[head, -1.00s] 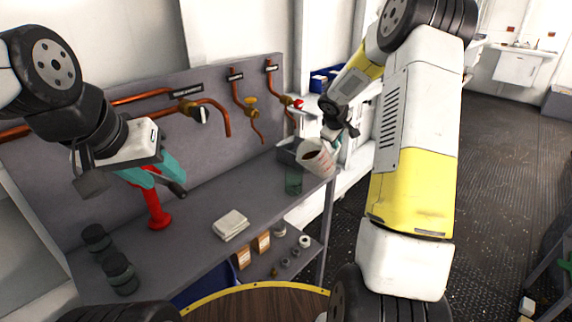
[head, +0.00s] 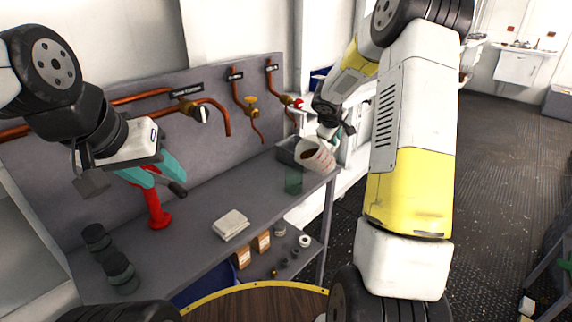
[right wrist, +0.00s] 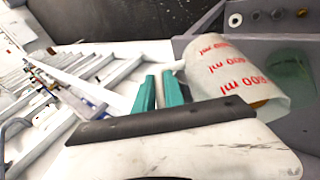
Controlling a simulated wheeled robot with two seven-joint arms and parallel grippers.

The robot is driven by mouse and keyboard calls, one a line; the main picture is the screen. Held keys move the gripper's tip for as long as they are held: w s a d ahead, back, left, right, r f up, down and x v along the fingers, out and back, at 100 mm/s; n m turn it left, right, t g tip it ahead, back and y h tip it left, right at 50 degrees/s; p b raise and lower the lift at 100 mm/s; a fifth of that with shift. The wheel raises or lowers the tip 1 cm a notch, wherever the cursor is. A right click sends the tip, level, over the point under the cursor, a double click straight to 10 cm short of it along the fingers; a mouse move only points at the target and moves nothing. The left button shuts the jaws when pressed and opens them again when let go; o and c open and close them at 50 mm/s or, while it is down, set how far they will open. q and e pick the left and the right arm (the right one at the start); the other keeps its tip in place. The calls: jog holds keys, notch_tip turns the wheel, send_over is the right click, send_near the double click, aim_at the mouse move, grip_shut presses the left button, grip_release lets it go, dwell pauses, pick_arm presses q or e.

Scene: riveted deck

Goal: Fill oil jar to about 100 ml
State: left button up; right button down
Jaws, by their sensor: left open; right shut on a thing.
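A clear measuring jug with red ml marks (head: 318,157) is held by my right gripper (head: 330,133) at the right end of the bench. The jug is tilted and holds dark brown liquid. In the right wrist view the jug (right wrist: 228,72) shows its red marks beside the teal fingers (right wrist: 160,92), which are shut on it. A green glass jar (head: 293,180) stands on the bench below and left of the jug; it also shows in the right wrist view (right wrist: 290,78). I cannot tell the oil level in it. My left gripper (head: 165,178) is open near a red stand.
The red stand (head: 157,210) rises from the bench (head: 190,225). A folded cloth (head: 231,224) lies mid-bench. A grey tray (head: 287,152) sits behind the green jar. Copper pipes with valves (head: 251,108) run along the back panel.

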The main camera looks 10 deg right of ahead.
jog(key=shift+s+a+r+t+h, duration=0.15)
jog(key=shift+a+r+t+h, duration=0.25)
jog(key=shift+r, duration=0.5)
dwell(0.9)
jog(key=shift+s+a+r+n+t+h+p, duration=0.2)
jog(key=shift+a+r+n+t+h+p, duration=0.1)
jog(key=shift+a+h+p, duration=0.4)
dwell(5.5)
